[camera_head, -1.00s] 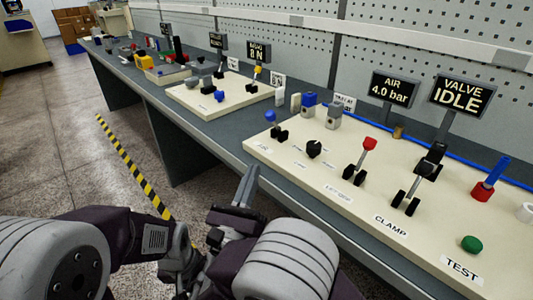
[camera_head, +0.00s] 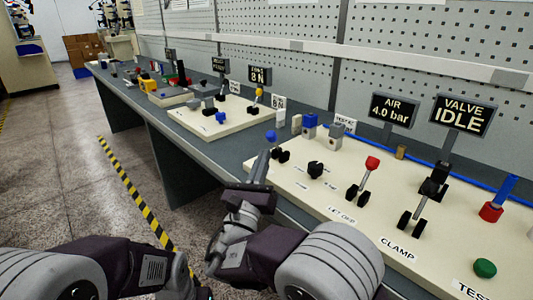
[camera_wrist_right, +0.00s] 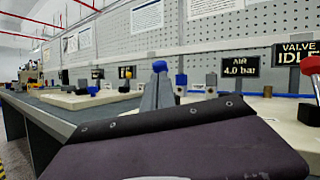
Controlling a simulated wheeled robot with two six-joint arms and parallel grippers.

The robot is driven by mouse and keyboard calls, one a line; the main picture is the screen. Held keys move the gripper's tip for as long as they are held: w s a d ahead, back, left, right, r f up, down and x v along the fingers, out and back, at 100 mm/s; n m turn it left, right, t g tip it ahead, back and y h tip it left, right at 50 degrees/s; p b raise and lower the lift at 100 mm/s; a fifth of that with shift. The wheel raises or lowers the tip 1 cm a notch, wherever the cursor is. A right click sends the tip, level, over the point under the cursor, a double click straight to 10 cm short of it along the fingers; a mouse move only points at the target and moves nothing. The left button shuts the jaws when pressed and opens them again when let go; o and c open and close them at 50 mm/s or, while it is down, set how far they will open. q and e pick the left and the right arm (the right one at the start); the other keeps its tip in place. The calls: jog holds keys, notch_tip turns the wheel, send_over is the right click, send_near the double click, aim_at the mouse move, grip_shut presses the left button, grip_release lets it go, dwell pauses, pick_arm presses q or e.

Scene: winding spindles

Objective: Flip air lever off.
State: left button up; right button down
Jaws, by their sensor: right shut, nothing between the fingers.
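The blue-knobbed lever (camera_head: 271,137) stands on a black base at the left end of the cream panel (camera_head: 330,180). It leans up and to the left. My right gripper (camera_head: 261,163) is shut and empty, its narrow grey fingers pointing up just left of the lever's base. In the right wrist view the blue knob (camera_wrist_right: 160,66) shows right at the tips of the gripper (camera_wrist_right: 157,92); I cannot tell if they touch. The air display (camera_head: 395,108) reads 4.0 bar. My left arm shows at lower left, but its gripper is out of sight.
A red-knobbed lever (camera_head: 371,164) and the clamp lever (camera_head: 417,210) stand to the right, with a black knob (camera_head: 315,169) between red and blue levers. A green button (camera_head: 485,268) is at front right. The valve display (camera_head: 463,114) reads IDLE. Another cream panel (camera_head: 190,118) lies beyond.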

aim_at(270, 139)
jog(key=shift+x, duration=1.6)
jog(key=shift+r+g+p, duration=0.3)
jog(key=shift+p, duration=0.15)
jog(key=w+d+r+m+g+y+p, duration=0.2)
jog(key=w+d+m+g+p, duration=0.3)
jog(key=p, duration=1.4)
jog(key=r+g, duration=0.1)
jog(key=g, duration=0.2)
jog(key=shift+d+r+g+y, duration=0.2)
jog(key=shift+d+g+y, duration=0.1)
jog(key=shift+g, duration=0.1)
jog(key=shift+w, duration=0.2)
jog(key=shift+r+p, duration=0.15)
jog(key=shift+p, duration=0.15)
